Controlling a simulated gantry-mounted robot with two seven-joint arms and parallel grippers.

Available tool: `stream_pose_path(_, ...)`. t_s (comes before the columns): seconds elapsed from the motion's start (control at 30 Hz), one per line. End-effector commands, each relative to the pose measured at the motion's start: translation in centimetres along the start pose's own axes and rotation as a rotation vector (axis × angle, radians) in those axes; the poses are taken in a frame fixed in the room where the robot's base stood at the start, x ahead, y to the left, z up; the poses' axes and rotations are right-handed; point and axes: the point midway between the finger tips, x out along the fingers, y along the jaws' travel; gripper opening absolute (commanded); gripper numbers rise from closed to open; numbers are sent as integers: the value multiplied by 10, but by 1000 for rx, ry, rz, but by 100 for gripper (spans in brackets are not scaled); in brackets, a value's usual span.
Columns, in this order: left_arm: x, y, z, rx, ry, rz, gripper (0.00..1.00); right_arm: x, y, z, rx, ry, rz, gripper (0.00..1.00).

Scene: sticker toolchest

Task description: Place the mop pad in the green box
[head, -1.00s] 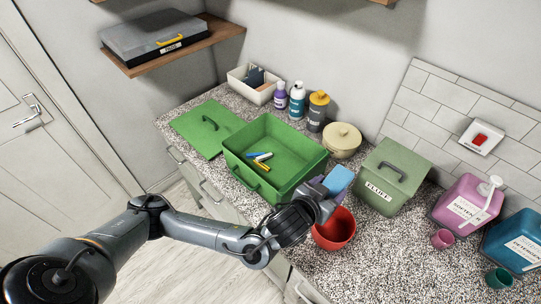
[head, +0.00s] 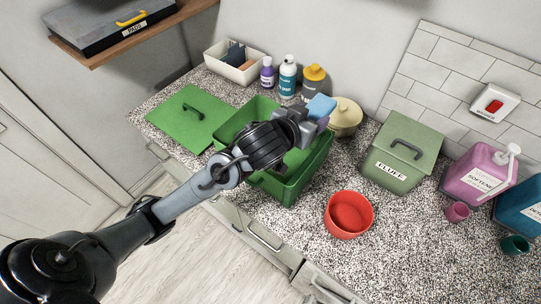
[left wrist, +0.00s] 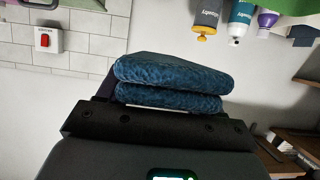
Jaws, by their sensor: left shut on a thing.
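The mop pad, a folded blue cloth (head: 321,106), is in my left gripper (head: 312,122), which is shut on it. In the left wrist view the pad (left wrist: 172,78) shows as two textured dark blue layers at the jaws. The open green box (head: 290,188) stands on the speckled counter. My left gripper is over the box's right back part, with the pad near its back right rim. I cannot tell the exact height. My arm hides much of the box's inside. My right gripper is not in view.
A green lid (head: 188,118) lies left of the box. Bottles (head: 287,78) and a cream lidded pot (head: 345,117) stand behind it. A red bowl (head: 349,215) and the FLUFF bin (head: 400,160) are to the right. A white bin (head: 235,62) stands at the back left.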

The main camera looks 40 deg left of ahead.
Motion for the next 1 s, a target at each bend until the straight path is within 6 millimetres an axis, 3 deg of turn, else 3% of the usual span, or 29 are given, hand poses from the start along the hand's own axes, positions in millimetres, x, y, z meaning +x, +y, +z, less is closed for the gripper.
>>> stream_pose_path(0.27,-3,-18,6,-2,-5,-4,35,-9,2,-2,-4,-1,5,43)
stream_pose_path(0.7,-12,-89,59,3,-5,-5,35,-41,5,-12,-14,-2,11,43)
stream_pose_path(1.0,-14,-109,75,0,1,-2,35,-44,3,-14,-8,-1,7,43)
